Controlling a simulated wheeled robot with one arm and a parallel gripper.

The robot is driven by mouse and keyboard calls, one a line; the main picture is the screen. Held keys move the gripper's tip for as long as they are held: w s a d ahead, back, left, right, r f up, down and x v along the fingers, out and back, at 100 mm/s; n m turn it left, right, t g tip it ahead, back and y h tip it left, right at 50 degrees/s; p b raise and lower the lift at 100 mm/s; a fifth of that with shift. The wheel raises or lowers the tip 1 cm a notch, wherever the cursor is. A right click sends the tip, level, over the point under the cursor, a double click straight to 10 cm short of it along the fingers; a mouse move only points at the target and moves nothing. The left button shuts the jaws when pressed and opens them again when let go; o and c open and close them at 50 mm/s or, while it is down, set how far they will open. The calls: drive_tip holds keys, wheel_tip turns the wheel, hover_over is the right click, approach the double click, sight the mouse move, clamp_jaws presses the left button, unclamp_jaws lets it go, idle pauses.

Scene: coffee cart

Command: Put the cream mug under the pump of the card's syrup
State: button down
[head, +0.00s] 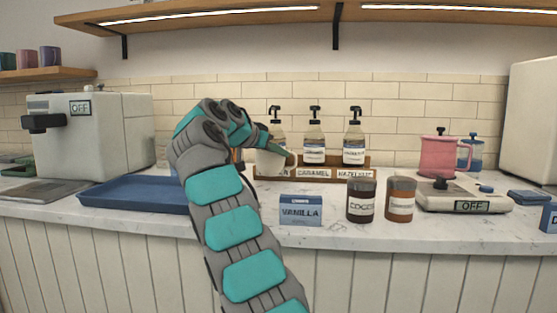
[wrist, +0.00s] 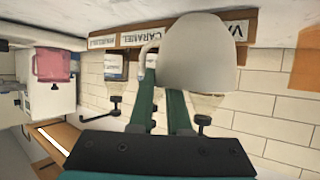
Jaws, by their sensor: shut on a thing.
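The cream mug (head: 268,163) is held by my gripper (head: 286,152) in front of the leftmost syrup bottle (head: 277,130). In the wrist view the mug (wrist: 200,52) hangs between my green fingers (wrist: 162,92), which are shut on its handle side. The card (head: 300,211) on the counter reads VANILLA. The bottle rack (head: 330,174) shows labels for caramel and hazelnut; its left label is partly covered by the mug in the head view, and starts with VA in the wrist view. I cannot tell whether the mug touches the rack.
Caramel (head: 314,145) and hazelnut (head: 354,145) bottles stand to the right. A cocoa jar (head: 361,200) and a brown jar (head: 400,200) stand in front.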

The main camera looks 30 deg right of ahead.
sight(277, 164)
wheel_tip(277, 164, down, 2)
drive_tip(key=shift+s+f+b, duration=0.1)
drive_tip(key=shift+b, duration=0.75)
drive_tip(key=shift+f, duration=0.6)
drive_tip(key=shift+f+b, duration=0.15)
drive_tip(key=shift+b, duration=0.2)
drive_tip(key=c, duration=0.9)
unclamp_jaws()
drive_tip(key=shift+o, duration=0.2)
drive_tip(key=shift+r, duration=0.25)
drive_tip(key=p+v, duration=0.1)
drive_tip(key=v, duration=1.1)
drive_tip(key=shift+p, duration=0.35)
